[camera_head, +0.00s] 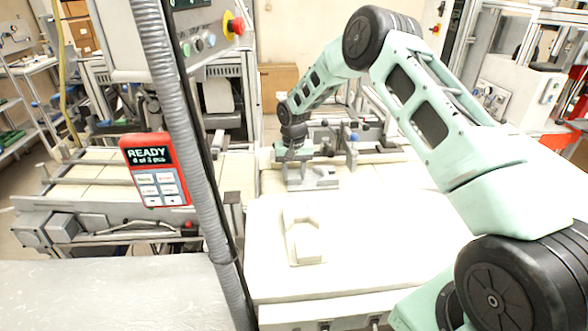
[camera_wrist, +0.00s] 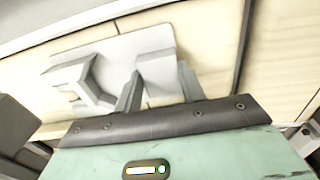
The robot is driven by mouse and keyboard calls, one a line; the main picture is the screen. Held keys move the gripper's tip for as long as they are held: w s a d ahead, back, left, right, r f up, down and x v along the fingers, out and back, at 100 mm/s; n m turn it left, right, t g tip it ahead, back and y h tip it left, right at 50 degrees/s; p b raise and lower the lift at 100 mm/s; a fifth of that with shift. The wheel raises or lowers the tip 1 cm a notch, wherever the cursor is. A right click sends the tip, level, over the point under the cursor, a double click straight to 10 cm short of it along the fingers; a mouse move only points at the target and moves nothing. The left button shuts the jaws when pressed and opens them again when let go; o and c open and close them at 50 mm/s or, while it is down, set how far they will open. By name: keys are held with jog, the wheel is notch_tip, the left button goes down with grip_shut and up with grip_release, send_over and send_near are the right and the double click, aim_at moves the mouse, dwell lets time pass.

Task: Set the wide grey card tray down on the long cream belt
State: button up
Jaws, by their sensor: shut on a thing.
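The wide grey card tray (camera_head: 318,183) is a flat light-grey plate with raised blocks. My gripper (camera_head: 297,163) is above it, at the far end of my arm. In the wrist view, the two dark grey fingers of my gripper (camera_wrist: 160,92) are shut on a raised block of the tray (camera_wrist: 112,55). The long cream belt (camera_head: 235,166) runs across behind the white worktop. Its cream slats also show behind the tray in the wrist view (camera_wrist: 212,42). I cannot tell whether the tray touches the belt or hangs just above it.
A pale moulded piece (camera_head: 305,237) lies on the white worktop (camera_head: 375,240) in front. A red handheld panel reading READY (camera_head: 155,170) and a grey conduit (camera_head: 190,130) stand at the left. Metal fittings (camera_head: 350,138) stand just behind my gripper.

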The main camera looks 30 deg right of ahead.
jog(key=shift+f, duration=0.15)
jog(key=o, duration=1.1)
jog(key=shift+d, duration=0.1)
notch_tip(320, 180, up, 12)
jog(key=b, duration=0.3)
jog(key=shift+r+b, duration=0.2)
jog(key=shift+b, duration=0.1)
